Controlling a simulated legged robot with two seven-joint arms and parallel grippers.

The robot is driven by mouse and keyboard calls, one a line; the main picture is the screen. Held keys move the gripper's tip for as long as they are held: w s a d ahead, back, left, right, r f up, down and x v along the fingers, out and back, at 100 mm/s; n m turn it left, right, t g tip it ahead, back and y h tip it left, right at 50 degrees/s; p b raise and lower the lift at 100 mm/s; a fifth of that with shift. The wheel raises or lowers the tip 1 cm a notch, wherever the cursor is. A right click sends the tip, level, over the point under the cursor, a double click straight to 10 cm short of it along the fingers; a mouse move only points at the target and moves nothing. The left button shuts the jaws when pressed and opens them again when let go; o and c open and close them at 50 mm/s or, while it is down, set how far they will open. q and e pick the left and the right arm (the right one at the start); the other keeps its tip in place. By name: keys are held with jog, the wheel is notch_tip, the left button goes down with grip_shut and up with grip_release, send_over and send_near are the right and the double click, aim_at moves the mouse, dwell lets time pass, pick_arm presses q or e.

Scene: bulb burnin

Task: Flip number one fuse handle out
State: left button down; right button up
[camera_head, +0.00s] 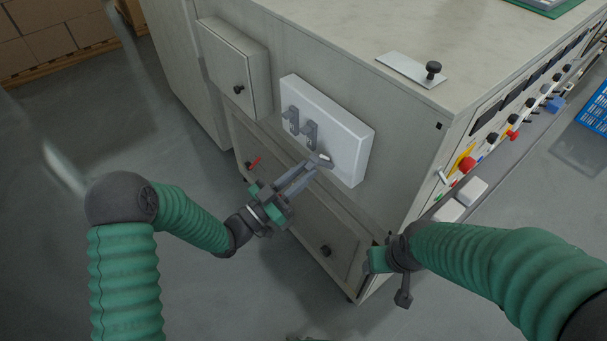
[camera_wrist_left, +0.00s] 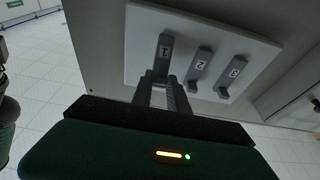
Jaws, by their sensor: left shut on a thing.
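The white fuse box (camera_head: 345,135) is on the side wall of the grey cabinet and carries three grey handles. In the left wrist view, the number one handle (camera_wrist_left: 163,52) is at the left, with number two (camera_wrist_left: 201,64) and number three (camera_wrist_left: 232,73) to its right. My left gripper (camera_head: 318,163) is at the rightmost handle in the head view. In the left wrist view its fingers (camera_wrist_left: 163,88) are shut on the lower end of the number one handle. The fingers partly hide that end. My right gripper (camera_head: 388,268) is by the cabinet corner, apart from the fuse box; its jaws are unclear.
A grey door box (camera_head: 232,70) with a black knob sits left of the fuse box. A red lever (camera_head: 254,162) and a lower door with a black knob (camera_head: 326,251) are below. The cabinet's right face has several knobs and a red button (camera_head: 467,165). A blue crate (camera_head: 597,110) is far right.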

pick_arm(q)
notch_tip(320, 180, down, 4)
jog(key=shift+s+a+r+b, duration=0.1)
jog(key=shift+s+a+b, duration=0.05)
jog(key=shift+b, duration=0.95)
pick_arm(e)
jog(key=x, duration=0.2)
jog(key=shift+s+a+f, duration=0.15)
jog(key=shift+f, duration=0.3)
pick_arm(q)
jog(key=shift+f, duration=0.25)
pick_arm(e)
jog(key=shift+f, duration=0.1)
pick_arm(q)
jog(key=c, duration=1.6)
grip_release()
jog(key=o, duration=0.3)
jog(key=shift+w+d+f, duration=0.1)
jog(key=shift+w+d, duration=0.15)
jog(key=v, duration=1.7)
jog(key=shift+r, duration=0.3)
